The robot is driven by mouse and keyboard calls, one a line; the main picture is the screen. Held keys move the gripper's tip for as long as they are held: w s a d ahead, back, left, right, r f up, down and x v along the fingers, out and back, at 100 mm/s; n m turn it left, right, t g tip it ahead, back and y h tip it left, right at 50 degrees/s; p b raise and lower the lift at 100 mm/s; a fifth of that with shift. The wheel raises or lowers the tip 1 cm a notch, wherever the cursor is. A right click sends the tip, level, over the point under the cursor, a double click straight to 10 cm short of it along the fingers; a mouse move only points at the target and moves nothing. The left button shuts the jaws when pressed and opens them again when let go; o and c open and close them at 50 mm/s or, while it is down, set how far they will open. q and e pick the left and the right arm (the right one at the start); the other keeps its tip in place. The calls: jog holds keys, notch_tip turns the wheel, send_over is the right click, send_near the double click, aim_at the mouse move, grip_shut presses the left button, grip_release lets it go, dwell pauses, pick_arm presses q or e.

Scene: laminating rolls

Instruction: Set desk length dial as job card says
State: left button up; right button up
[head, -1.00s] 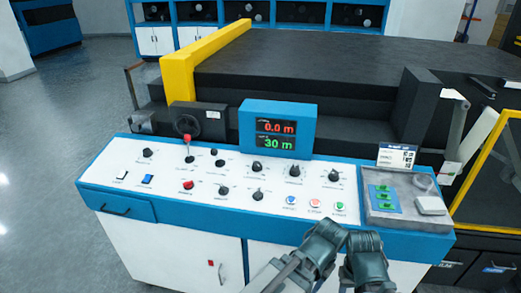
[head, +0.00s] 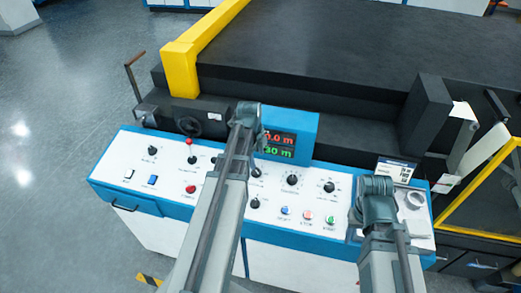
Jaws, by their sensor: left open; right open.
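The control desk (head: 275,208) has a white sloped panel with several black dials, including one at the middle (head: 292,180), one to its right (head: 329,187) and one at the left (head: 152,150). Their labels are too small to read. A blue display box (head: 308,135) reads 0.0 m in red, partly covered, and 30 m in green. The job card (head: 393,168) stands at the desk's right end; its text is unreadable. My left gripper (head: 246,112) is open and empty, in front of the display's left edge. My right gripper (head: 376,186) is open and empty over the right-end tray, below the card.
A red-knobbed lever (head: 189,143), a red button (head: 190,189) and coloured push buttons (head: 307,215) stand on the panel. A black handwheel (head: 189,126) and yellow frame (head: 184,68) are behind. My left arm hides part of the panel's middle. Floor is clear at left.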

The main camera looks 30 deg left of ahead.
aim_at(256, 170)
pick_arm(q)
jog(key=shift+m, duration=0.6)
jog(key=w+a+f+b, duration=0.1)
jog(key=f+b, duration=0.3)
jog(key=w+f+b, duration=0.1)
jog(key=f+b, duration=0.3)
jog(key=w+a+f+b, duration=0.1)
jog(key=f+b, duration=0.3)
jog(key=b, duration=0.1)
jog(key=shift+w+a, duration=0.2)
jog(key=shift+a, duration=0.1)
pick_arm(e)
notch_tip(256, 170, down, 12)
jog(key=shift+w, duration=0.45)
pick_arm(q)
grip_shut()
